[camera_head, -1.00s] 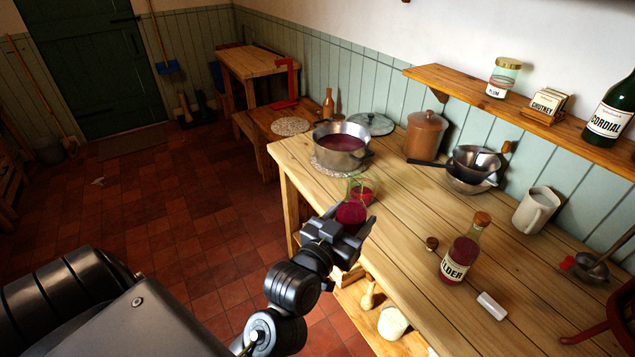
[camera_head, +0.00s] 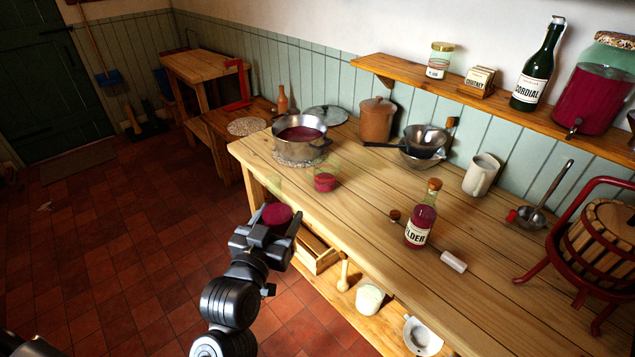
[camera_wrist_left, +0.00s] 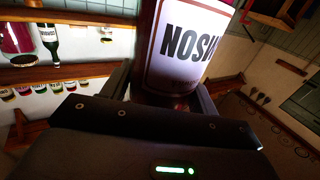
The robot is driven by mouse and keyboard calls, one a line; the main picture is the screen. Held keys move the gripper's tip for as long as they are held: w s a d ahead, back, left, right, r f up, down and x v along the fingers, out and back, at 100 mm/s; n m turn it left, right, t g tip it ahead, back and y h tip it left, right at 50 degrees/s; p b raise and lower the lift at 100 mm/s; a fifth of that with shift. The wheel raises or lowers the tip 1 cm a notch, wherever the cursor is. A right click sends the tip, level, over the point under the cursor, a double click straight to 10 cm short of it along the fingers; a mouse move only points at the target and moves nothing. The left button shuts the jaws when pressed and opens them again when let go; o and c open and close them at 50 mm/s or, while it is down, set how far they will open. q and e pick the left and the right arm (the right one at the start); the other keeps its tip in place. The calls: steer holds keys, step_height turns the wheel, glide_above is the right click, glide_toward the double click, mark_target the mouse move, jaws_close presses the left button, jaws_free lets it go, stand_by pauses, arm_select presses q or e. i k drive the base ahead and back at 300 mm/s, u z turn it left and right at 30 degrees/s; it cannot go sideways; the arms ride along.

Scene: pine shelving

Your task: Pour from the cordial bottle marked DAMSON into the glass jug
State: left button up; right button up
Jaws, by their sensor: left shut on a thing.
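My left gripper (camera_head: 266,238) is shut on a bottle holding dark red liquid (camera_head: 277,214), beyond the table's left front edge. In the left wrist view the bottle's white label (camera_wrist_left: 190,45) reads DAMSON upside down, with part cut off. The gripper hides the bottle's lower part in the head view. The glass jug (camera_head: 325,180) stands on the table near that edge, to the right of and beyond the gripper, apart from the bottle. It has red liquid in its lower part. My right gripper is out of view.
A steel pot (camera_head: 299,140) of red liquid stands behind the jug. An ELDER bottle (camera_head: 421,218), a loose stopper (camera_head: 394,215) and a white cylinder (camera_head: 453,261) are on the table. A mug (camera_head: 481,175) and a red-framed press (camera_head: 603,240) are farther right. The table's middle is mostly clear.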

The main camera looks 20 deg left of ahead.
mark_target(319, 173)
steer(key=k, duration=0.2)
steer(key=u, duration=0.45)
steer(key=i, duration=0.5)
steer(key=u, duration=1.4)
steer(key=i, duration=2.2)
steer(key=u, duration=0.05)
